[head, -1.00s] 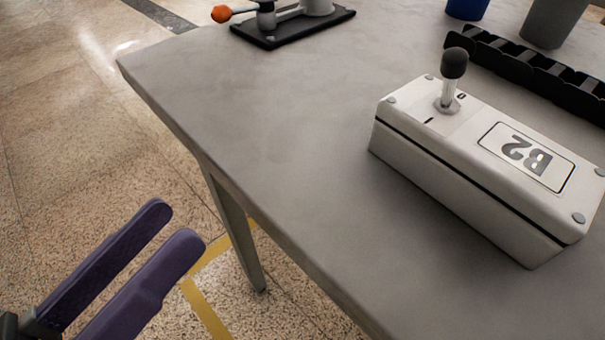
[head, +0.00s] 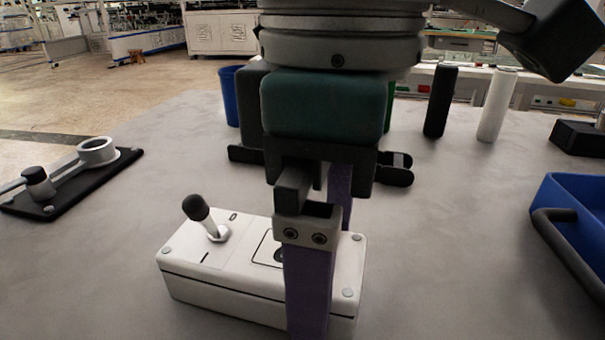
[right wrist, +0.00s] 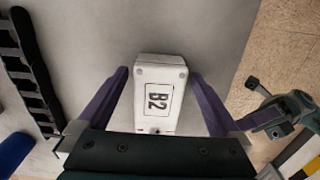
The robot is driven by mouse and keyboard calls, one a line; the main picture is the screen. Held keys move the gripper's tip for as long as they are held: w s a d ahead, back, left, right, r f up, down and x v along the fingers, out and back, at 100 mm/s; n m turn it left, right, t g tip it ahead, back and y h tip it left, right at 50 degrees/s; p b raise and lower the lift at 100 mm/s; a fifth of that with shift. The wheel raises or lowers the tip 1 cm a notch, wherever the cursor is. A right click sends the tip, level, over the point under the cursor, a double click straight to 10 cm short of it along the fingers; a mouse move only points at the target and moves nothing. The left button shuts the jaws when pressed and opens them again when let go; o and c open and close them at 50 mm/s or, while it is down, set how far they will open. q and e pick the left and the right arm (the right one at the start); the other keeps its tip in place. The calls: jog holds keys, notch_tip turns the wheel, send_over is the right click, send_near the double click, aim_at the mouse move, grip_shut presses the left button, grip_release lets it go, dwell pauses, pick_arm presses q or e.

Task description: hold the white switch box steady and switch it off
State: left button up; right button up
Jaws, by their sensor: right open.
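The white switch box (head: 190,285) sits on the grey table, with its black-knobbed lever (head: 197,208) leaning left at its left end. A 0 and a bar are marked beside the lever. My right gripper (head: 325,280) is open and straddles the box's right part, one finger in front and one behind. In the right wrist view the fingers (right wrist: 160,75) stand on both sides of the B2 label (right wrist: 158,100), with gaps to the box; the lever end is mostly hidden there. My left gripper (right wrist: 265,118) seems to show at the right of that view; its opening is unclear.
A black base with a grey ring fixture (head: 97,152) lies at the left. A dark rack (head: 395,172) and a blue cup (head: 231,95) stand behind the gripper. A blue bin (head: 585,215) is at the right.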

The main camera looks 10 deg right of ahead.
jog(key=shift+f, duration=0.3)
